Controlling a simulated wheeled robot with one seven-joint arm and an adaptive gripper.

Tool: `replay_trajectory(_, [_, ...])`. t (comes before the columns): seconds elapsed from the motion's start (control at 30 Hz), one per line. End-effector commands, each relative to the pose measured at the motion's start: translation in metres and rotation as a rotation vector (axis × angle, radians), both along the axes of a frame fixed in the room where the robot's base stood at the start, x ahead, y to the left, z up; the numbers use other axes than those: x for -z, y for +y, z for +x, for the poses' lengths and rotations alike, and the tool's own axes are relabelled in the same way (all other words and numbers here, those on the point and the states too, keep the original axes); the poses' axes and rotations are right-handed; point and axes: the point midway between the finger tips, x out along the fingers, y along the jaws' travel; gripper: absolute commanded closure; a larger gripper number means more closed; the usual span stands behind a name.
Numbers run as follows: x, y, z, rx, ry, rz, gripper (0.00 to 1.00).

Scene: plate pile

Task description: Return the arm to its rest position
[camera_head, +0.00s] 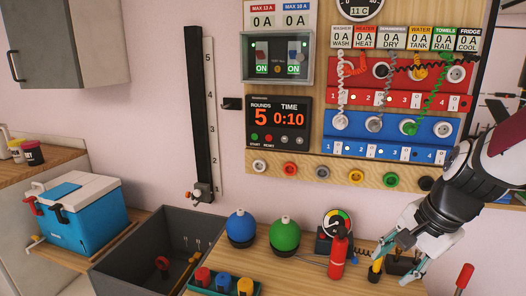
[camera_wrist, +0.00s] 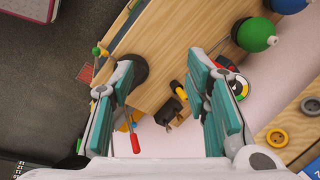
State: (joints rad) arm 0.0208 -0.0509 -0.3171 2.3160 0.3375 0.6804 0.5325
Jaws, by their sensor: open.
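My gripper (camera_head: 398,262) is at the lower right of the head view, at the end of my white and dark arm. Its fingers point down over the right part of the wooden worktop (camera_head: 300,275). In the wrist view my gripper (camera_wrist: 160,65) shows two teal and grey fingers spread wide apart. Nothing is held between them. Part of the worktop and a small black item (camera_wrist: 170,112) show in the gap, beyond the fingers. I cannot tell how high the fingertips are above the worktop.
Near my gripper are a red extinguisher-like bottle (camera_head: 338,255), a round gauge (camera_head: 337,222) and a red-handled tool (camera_head: 464,276). Green (camera_head: 285,234) and blue (camera_head: 240,228) balls stand farther left. A socket panel (camera_head: 390,130) rises behind. A grey bin (camera_head: 150,250) and blue cooler (camera_head: 80,212) are left.

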Motion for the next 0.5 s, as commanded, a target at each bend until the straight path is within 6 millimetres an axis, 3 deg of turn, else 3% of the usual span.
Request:
replay_trajectory(0.03, [-0.024,0.012,-0.016,-0.087,-0.027,-0.016,0.57])
replay_trajectory(0.2, [-0.073,0.044,-0.068,-0.398,-0.087,-0.111,0.57])
replay_trajectory(0.5, [-0.129,0.069,-0.163,-0.864,-0.150,-0.359,0.57])
